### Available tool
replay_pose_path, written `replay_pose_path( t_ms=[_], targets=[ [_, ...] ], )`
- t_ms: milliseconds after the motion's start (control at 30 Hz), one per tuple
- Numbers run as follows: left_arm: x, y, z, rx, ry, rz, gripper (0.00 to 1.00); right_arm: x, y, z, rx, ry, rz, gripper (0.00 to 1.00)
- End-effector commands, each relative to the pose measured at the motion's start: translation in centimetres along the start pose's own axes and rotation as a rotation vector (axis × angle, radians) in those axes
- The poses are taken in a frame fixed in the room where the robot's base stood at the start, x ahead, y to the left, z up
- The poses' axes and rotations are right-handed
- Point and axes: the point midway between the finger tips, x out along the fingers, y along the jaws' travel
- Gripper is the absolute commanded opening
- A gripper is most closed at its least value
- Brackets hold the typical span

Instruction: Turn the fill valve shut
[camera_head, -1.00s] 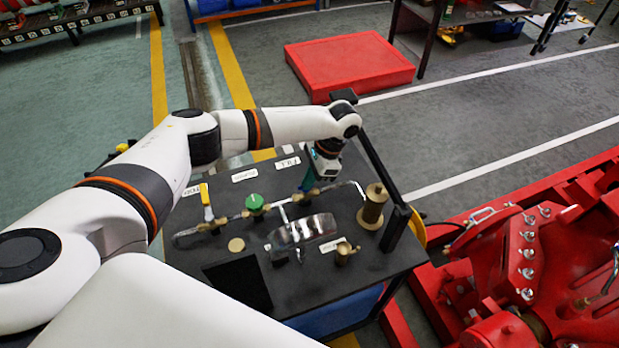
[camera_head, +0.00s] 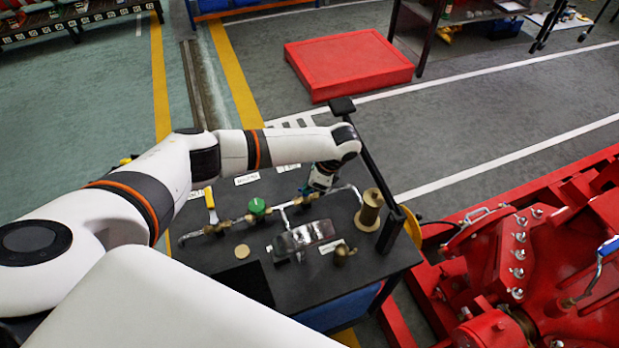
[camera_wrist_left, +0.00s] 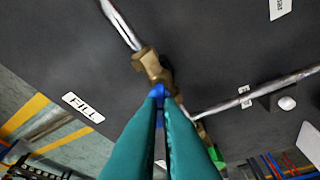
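The fill valve is a brass body (camera_wrist_left: 152,66) on a silver pipe, beside a white FILL label (camera_wrist_left: 83,107) in the left wrist view. A blue handle (camera_wrist_left: 158,91) shows at the valve, right between the teal fingertips. My left gripper (camera_wrist_left: 160,98) has its fingers close together on this handle. In the head view my left gripper (camera_head: 308,190) points down at the pipe row on the black panel (camera_head: 335,285), and it partly hides the valve. My right gripper is not in view.
A green-knobbed valve (camera_head: 257,207) and a yellow-handled valve (camera_head: 210,205) stand left on the same pipe. A brass cylinder (camera_head: 370,210) and dark post (camera_head: 375,165) stand right. Red machinery (camera_head: 530,270) lies further right. A red platform (camera_head: 348,65) is on the floor behind.

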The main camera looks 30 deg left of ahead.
Motion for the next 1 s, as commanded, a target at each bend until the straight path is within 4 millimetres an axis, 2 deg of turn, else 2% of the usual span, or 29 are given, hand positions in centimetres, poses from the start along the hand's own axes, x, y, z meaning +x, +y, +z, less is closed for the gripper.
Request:
replay_pose_path(
  t_ms=[33,500,1000],
  targets=[
    [-0.4,-0.2,-0.2,0.041,0.001,0.015,0.0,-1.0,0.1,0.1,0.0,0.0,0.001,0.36],
    [-0.3,-0.5,-0.3,0.454,0.0,0.187,0.0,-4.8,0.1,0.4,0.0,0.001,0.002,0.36],
    [0.0,-0.8,-0.5,0.828,0.001,0.343,0.0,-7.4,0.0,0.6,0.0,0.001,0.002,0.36]
  ],
)
